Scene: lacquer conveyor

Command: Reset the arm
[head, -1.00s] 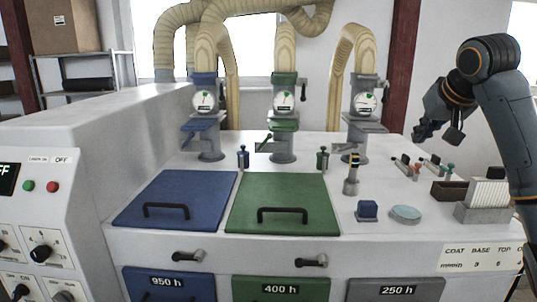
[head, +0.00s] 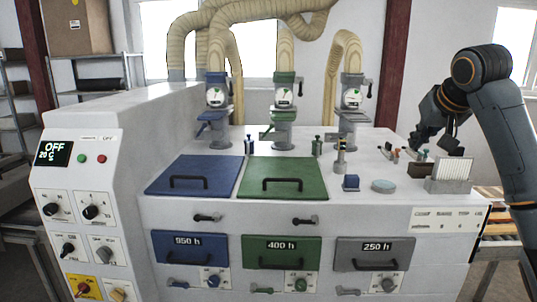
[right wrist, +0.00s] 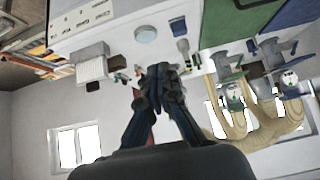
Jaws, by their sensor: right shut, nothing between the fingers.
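My right gripper (head: 433,143) hangs at the right above the back right part of the white machine top (head: 330,200). It is shut and empty in the right wrist view (right wrist: 160,72), with its dark fingertips together. My right arm comes in from the right edge in the head view. My left gripper is not in view.
A blue lid (head: 195,176) and a green lid (head: 283,178) lie on the machine top, with gauge posts behind. A white card rack (head: 450,174), a dark box (head: 420,170), a blue block (head: 351,183) and a pale disc (head: 383,186) stand at the right.

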